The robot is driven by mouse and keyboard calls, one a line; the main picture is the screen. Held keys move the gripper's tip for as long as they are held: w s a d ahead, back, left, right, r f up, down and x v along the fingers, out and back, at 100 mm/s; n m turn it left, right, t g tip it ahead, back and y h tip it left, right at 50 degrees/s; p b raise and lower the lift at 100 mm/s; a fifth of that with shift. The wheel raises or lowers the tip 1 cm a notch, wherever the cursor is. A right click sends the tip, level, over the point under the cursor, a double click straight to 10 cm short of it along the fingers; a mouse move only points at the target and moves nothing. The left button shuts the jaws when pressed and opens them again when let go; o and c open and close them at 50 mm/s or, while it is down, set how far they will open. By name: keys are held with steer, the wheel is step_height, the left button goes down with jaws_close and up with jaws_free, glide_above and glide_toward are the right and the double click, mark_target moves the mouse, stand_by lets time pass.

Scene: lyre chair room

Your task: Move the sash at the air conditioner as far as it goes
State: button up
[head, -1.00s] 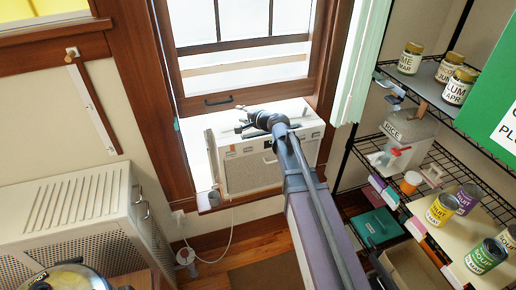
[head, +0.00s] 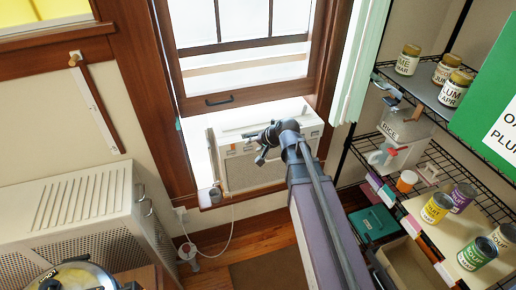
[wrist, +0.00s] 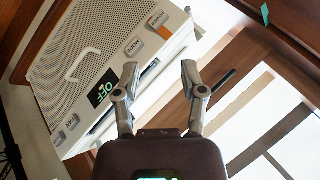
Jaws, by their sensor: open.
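The sash (head: 255,93) is a wood-framed window pane with a dark bar handle (head: 219,100) on its bottom rail. It stands raised above the white air conditioner (head: 256,170), with bright glass or daylight between. In the wrist view the air conditioner (wrist: 95,60) shows a display reading OFF, and the dark handle (wrist: 222,84) lies just right of the right finger. My gripper (head: 262,146) is in front of the air conditioner's upper part, below and right of the handle. In the wrist view my gripper (wrist: 160,72) has its fingers apart with nothing between them.
A wire shelf (head: 440,165) with jars and cans stands on the right. A pale perforated cabinet (head: 75,215) stands at lower left. A pale green curtain (head: 360,65) hangs right of the window. A small grey cup (head: 215,195) sits on the sill beside the air conditioner.

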steer(key=shift+s+d+f+n+g+h, duration=0.2)
steer(key=shift+s+d, duration=0.1)
steer(key=shift+s, duration=0.15)
steer(key=shift+s+d+f+n+g+h, duration=0.1)
steer(key=shift+s+d+g, duration=0.1)
steer(key=shift+s+d, duration=0.15)
steer(key=shift+a, duration=0.1)
steer(key=m+t+y+b, duration=0.4)
steer(key=m+t+b, duration=0.2)
steer(key=m+t, duration=0.25)
glide_toward(222, 103)
steer(key=r+v, duration=0.1)
steer(key=v, duration=0.2)
steer(key=shift+f+g, duration=0.15)
steer(key=shift+g, duration=0.1)
steer(key=shift+w, duration=0.15)
steer(key=b+x, duration=0.1)
steer(key=x, duration=0.5)
steer(key=b+x, duration=0.1)
steer(key=x, duration=0.6)
steer(key=shift+w+a+f, duration=0.15)
steer(key=shift+w+f, duration=0.1)
steer(key=shift+c, duration=0.2)
